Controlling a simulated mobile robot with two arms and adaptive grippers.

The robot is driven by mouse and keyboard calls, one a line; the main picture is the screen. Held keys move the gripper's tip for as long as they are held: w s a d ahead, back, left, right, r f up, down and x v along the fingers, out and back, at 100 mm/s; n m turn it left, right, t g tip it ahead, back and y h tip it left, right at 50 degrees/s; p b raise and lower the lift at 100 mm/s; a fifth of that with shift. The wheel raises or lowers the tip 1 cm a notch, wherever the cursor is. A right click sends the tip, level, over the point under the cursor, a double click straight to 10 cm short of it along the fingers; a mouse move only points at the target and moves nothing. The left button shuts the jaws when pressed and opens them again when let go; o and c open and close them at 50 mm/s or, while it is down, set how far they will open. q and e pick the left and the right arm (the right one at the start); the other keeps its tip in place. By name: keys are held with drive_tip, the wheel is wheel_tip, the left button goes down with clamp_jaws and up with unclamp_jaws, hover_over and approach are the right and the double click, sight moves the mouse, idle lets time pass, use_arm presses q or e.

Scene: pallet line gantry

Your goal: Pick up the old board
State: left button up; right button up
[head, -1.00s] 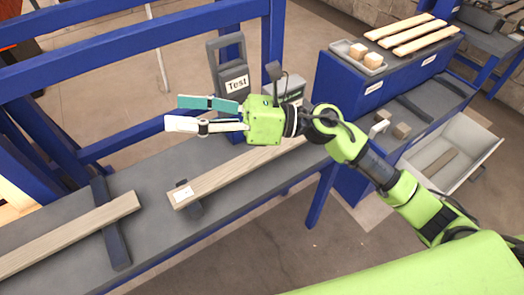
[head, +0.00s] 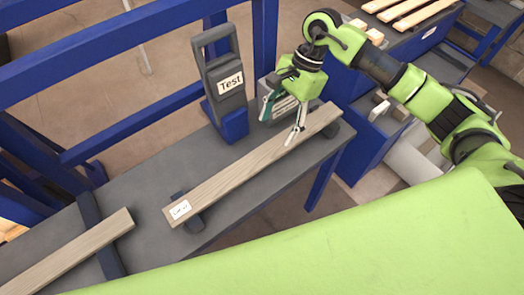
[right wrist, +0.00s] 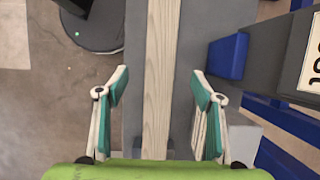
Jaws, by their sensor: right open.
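A long weathered wooden board (head: 235,172) with a white label on its near-left end lies across dark supports on the grey bench. It also shows in the right wrist view (right wrist: 160,60), running up the middle. A second weathered board (head: 65,252) lies at the lower left. My right gripper (head: 280,122) is open and points down over the far-right part of the labelled board. In the right wrist view its fingers (right wrist: 159,88) stand on either side of the board, with gaps on both sides. My left gripper is not in view.
A dark grey stand marked "Test" (head: 213,70) on a blue base stands on the bench just behind the board. A grey box (head: 270,98) sits near my right gripper. Blue frame beams (head: 120,48) cross the left. Pale boards (head: 412,14) lie at the upper right.

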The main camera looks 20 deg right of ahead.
sight(263, 155)
drive_tip(key=x, duration=0.3)
drive_tip(key=shift+p, duration=0.3)
drive_tip(key=p+x, duration=0.1)
drive_tip(key=x, duration=0.2)
drive_tip(key=shift+a+r+p, duration=0.1)
drive_tip(key=shift+a+p, duration=0.05)
drive_tip(key=shift+p, duration=0.25)
drive_tip(key=p+x, duration=0.1)
drive_tip(key=x, duration=0.2)
drive_tip(key=shift+f, duration=0.35)
drive_tip(key=c, duration=1.4)
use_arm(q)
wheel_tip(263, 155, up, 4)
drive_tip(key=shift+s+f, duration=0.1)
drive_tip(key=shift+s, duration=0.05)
use_arm(e)
drive_tip(key=shift+c, duration=0.5)
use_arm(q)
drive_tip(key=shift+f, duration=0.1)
use_arm(e)
drive_tip(key=shift+r, duration=0.15)
